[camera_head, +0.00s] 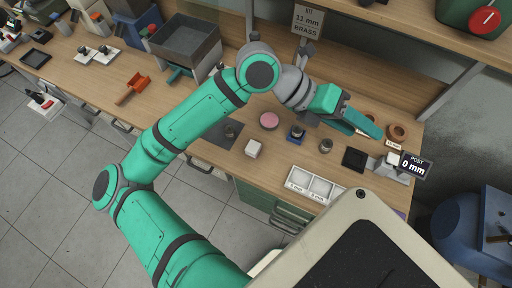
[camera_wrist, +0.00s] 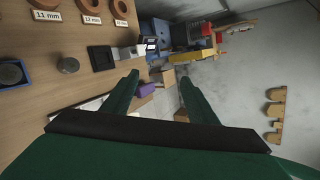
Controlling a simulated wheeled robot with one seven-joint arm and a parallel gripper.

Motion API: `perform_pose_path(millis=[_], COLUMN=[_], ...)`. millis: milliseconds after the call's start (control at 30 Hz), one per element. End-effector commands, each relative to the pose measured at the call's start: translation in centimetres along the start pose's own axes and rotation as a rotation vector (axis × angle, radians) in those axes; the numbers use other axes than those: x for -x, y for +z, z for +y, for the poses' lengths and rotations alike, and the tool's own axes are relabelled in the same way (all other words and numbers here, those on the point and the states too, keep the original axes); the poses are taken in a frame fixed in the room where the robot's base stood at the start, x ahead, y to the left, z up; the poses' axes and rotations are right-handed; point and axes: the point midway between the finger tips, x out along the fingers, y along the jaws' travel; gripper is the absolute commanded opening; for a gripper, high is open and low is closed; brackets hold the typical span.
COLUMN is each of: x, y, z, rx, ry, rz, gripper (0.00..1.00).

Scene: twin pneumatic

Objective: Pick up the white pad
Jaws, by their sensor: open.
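A small white block (camera_head: 253,148), possibly the white pad, sits near the front edge of the wooden bench in the head view, beside a dark mat. Another white piece (camera_head: 393,159) is on the stand by the "POST 0 mm" display, so I cannot tell for certain which is the pad. My gripper (camera_head: 368,126) is above the right part of the bench, well to the right of the white block. Its green fingers are apart and empty in the wrist view (camera_wrist: 159,77). The white block is not visible in the wrist view.
A pink disc (camera_head: 269,120), a blue holder (camera_head: 296,132), a metal cylinder (camera_head: 326,146), a black square (camera_head: 354,159) and a white two-part tray (camera_head: 313,184) are on the bench nearby. Copper rings (camera_wrist: 90,7) have size labels. A grey bin (camera_head: 185,42) stands further left.

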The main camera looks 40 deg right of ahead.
Motion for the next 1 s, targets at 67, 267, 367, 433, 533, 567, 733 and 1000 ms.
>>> perform_pose_path(millis=[67,267,367,433,533,567,733,1000], x=[0.4,3.5,6.0,8.0,10.6,11.3,13.9,12.8], y=[-1.0,-3.7,-5.0,-5.8,-6.9,-7.1,-8.0,-9.3], z=[2.9,10.0,13.2,15.0,17.0,17.4,18.9,21.4], rx=[0.016,0.071,0.103,0.126,0.152,0.159,0.186,0.191], ry=[0.129,0.446,0.602,0.701,0.818,0.848,0.951,0.967], rz=[0.057,0.186,0.242,0.276,0.315,0.324,0.354,0.362], gripper=[0.53,0.53,0.53,0.53,0.53,0.53,0.53,0.53])
